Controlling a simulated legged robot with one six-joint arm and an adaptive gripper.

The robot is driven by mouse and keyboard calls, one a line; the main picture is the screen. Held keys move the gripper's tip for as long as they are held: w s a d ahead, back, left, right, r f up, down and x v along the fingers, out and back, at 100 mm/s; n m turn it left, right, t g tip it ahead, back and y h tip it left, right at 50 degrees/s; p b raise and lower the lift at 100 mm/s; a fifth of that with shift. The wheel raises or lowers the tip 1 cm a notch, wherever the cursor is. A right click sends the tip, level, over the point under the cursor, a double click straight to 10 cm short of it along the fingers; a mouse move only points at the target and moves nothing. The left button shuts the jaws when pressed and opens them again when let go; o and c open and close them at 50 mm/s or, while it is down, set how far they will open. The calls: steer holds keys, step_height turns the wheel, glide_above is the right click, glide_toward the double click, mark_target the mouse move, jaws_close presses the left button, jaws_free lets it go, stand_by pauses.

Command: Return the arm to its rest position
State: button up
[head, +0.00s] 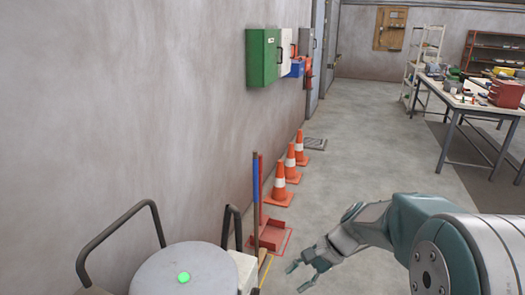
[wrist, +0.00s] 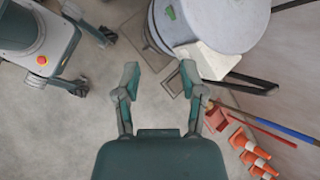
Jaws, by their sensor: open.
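My gripper (head: 298,277) is at the lower middle of the head view, at the end of my arm reaching in from the right. Its fingers are apart, and nothing is between them. In the wrist view the two fingertips (wrist: 158,78) point up with bare floor between them. The drum (head: 185,268) also shows at the lower left of the head view, apart from my gripper.
Several orange cones (head: 290,165) line the wall beside a red dustpan (head: 272,235) and upright broom handles (head: 256,190). A cluttered workbench (head: 465,102) stands at the right. Green and white boxes (head: 263,57) hang on the wall. The floor (head: 375,150) between is clear.

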steer(key=s+d+r+n+t+h, duration=0.3)
steer(key=s+r+n+h, duration=0.1)
steer(key=s, duration=0.4)
steer(key=s+d+r+n+t+h, duration=0.3)
steer(key=s+r+n, duration=0.3)
steer(key=s, duration=0.3)
steer(key=shift+d+r+t+h, duration=0.15)
steer(key=shift+d+t+h, duration=0.25)
steer(key=shift+d+h, duration=0.2)
